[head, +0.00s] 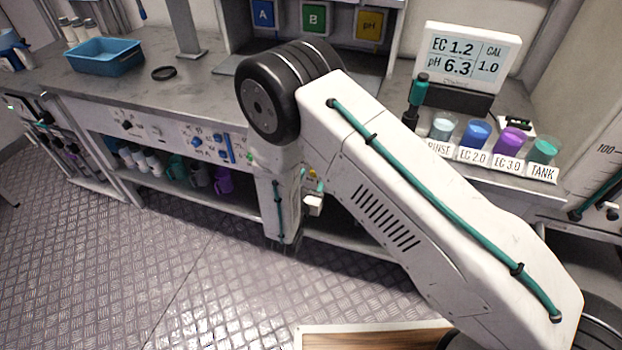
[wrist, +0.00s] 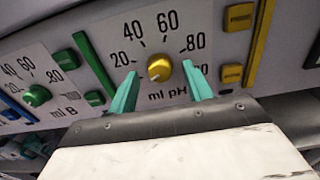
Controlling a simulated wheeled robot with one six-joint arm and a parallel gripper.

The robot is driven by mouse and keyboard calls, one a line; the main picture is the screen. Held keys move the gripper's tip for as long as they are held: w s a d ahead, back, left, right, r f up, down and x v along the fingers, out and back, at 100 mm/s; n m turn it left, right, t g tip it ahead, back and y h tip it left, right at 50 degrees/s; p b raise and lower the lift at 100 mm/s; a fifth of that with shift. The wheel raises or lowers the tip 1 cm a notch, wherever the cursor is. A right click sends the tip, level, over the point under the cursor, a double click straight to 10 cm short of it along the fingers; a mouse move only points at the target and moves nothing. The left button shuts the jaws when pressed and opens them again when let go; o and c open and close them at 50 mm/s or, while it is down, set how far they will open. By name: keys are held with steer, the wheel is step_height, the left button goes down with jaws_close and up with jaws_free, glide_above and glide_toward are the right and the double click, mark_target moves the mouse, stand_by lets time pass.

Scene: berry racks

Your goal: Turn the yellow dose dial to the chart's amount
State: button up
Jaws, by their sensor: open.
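The yellow dose dial (wrist: 159,68) is on the grey front panel in the wrist view, with a scale marked 20, 40, 60, 80 and the label "ml pH" below. Its pointer direction is too small to tell. My gripper (wrist: 160,74) is open, with one teal finger at the lower left of the dial and the other at its right. The dial shows between the fingertips, and I cannot tell whether they touch it. In the head view my arm hides the dial and most of the gripper. No readable dose chart shows.
A green dial (wrist: 37,95) labelled "ml B" sits to the left, beyond a green bar (wrist: 93,64). Yellow buttons (wrist: 240,16) and a yellow bar (wrist: 262,35) are on the right. On the bench are a meter (head: 467,58), labelled cups (head: 475,134) and a blue tray (head: 106,58).

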steer(key=shift+w, duration=0.15)
steer(key=c, duration=1)
steer(key=shift+o, duration=0.2)
steer(key=shift+m, duration=0.3)
steer(key=m, duration=0.4)
steer(key=shift+m, duration=2)
